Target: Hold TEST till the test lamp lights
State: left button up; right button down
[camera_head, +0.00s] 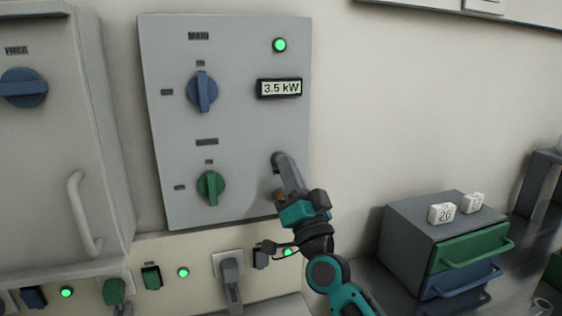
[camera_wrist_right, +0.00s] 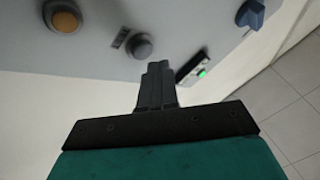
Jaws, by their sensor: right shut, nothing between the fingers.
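A grey control panel (camera_head: 235,140) hangs on the wall. A round grey button (camera_wrist_right: 138,46) with a small unreadable label beside it shows in the right wrist view, near a dull orange round lamp or button (camera_wrist_right: 62,18) in a grey ring. The orange one shows in the head view (camera_head: 280,196) partly hidden by my gripper. My right gripper (camera_head: 286,168) is shut and empty, its fingertips (camera_wrist_right: 157,66) close to the grey button. I cannot tell whether they touch it. My left gripper is not in view.
Sockets and switches (camera_head: 228,266) line the wall below. A grey drawer box (camera_head: 405,235) stands right, a furnace (camera_head: 50,150) left.

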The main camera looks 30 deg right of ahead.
jog(key=shift+w, duration=0.15)
jog(key=shift+w+d, duration=0.1)
jog(key=shift+w, duration=0.2)
dwell(0.3)
jog(key=shift+w+d, duration=0.1)
jog(key=shift+w, duration=0.35)
dwell(0.6)
jog(key=shift+s, duration=0.15)
jog(key=shift+s+a+p, duration=0.2)
jog(key=shift+s+p, duration=0.1)
jog(key=shift+s, duration=0.4)
jog(key=shift+s, duration=0.15)
jog(key=s, duration=0.2)
jog(key=s+a+p, duration=0.1)
jog(key=s, duration=0.1)
jog(key=shift+s+a, duration=0.1)
jog(key=shift+s, duration=0.2)
